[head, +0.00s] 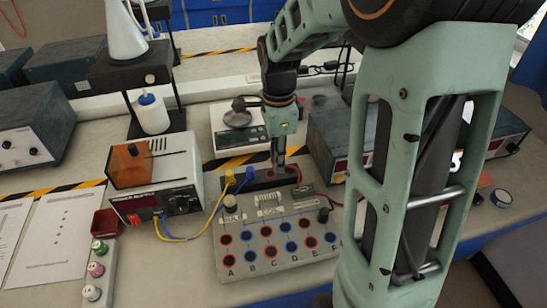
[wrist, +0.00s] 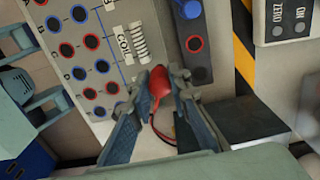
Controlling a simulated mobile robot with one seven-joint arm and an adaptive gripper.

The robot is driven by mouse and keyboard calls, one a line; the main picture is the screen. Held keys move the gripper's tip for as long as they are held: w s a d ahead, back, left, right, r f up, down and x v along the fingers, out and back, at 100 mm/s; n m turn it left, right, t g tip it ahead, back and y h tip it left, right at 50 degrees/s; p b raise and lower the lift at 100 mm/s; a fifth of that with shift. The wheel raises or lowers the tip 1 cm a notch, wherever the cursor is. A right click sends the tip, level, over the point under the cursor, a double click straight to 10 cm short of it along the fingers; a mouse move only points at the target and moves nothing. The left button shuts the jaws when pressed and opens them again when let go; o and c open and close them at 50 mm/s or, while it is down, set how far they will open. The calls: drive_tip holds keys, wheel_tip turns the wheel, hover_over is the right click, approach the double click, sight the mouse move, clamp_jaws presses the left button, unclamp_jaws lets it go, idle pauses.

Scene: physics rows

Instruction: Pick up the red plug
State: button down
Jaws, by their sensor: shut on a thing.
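The red plug (wrist: 159,84) sits between my fingertips in the wrist view, with a red lead curving down behind it. My gripper (wrist: 160,90) is shut on it, one finger on each side. In the head view my gripper (head: 279,165) points down over the black strip at the back of the grey socket board (head: 232,262). A red lead (head: 297,174) shows just right of the fingers there; the plug itself is mostly hidden. I cannot tell whether the plug's tip touches anything.
The board carries rows of red and blue sockets. A yellow plug (head: 229,177) and a blue plug (head: 250,173) stand left of my gripper. An orange-topped power supply (head: 150,165) is at the left, a scale (head: 226,128) behind. A dark instrument box (head: 335,135) stands close at the right.

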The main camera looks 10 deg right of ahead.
drive_tip(key=s+r, duration=0.3)
drive_tip(key=s, duration=0.4)
drive_tip(key=shift+s, duration=0.2)
drive_tip(key=shift+d+r, duration=0.1)
idle(0.3)
